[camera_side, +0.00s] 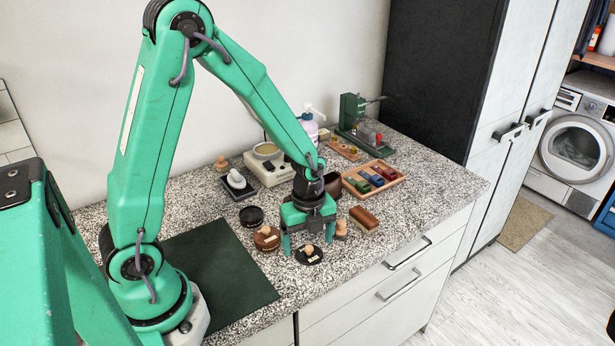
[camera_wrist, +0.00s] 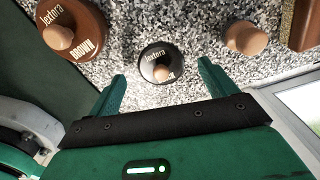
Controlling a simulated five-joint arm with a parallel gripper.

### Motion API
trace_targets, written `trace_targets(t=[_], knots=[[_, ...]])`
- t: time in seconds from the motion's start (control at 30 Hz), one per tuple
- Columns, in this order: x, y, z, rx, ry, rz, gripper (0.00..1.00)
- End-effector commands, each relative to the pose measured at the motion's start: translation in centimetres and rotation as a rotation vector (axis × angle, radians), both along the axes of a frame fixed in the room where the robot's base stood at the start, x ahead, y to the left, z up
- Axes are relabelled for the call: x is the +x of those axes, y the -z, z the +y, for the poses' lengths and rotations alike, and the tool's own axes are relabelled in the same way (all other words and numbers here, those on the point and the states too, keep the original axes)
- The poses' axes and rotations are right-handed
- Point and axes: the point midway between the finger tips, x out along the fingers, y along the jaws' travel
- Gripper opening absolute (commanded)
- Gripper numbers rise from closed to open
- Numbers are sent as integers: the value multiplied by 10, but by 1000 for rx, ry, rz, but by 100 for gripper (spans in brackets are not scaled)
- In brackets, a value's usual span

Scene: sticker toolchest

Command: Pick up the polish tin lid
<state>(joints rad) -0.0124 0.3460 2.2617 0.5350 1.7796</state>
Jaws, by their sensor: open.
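In the wrist view the lid (camera_wrist: 150,74) sits near the middle, just ahead of my fingertips. A brown round lid or tin (camera_side: 262,242) labelled "BROWN", also with a wooden knob, lies to its left; it also shows in the wrist view (camera_wrist: 88,25). My gripper (camera_side: 308,240) points down above the black lid. In the wrist view my gripper (camera_wrist: 161,73) is open and empty, its fingers apart on either side of the lid's near edge.
A wooden knob-shaped piece (camera_side: 341,230) and a brush (camera_side: 364,219) stand to the right. A black tin (camera_side: 251,216) is behind the brown one. A wooden tray (camera_side: 390,185) of coloured blocks lies farther back. A dark green mat (camera_side: 225,275) is at left.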

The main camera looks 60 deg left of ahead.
Motion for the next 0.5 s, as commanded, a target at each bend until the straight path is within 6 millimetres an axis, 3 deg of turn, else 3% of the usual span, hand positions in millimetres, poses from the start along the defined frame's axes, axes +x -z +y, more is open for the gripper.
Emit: trace_targets(t=[0.2, 0.5], knots=[[0, 16, 0, 0, 0, 0, 84], [0, 17, 0, 0, 0, -1, 84]])
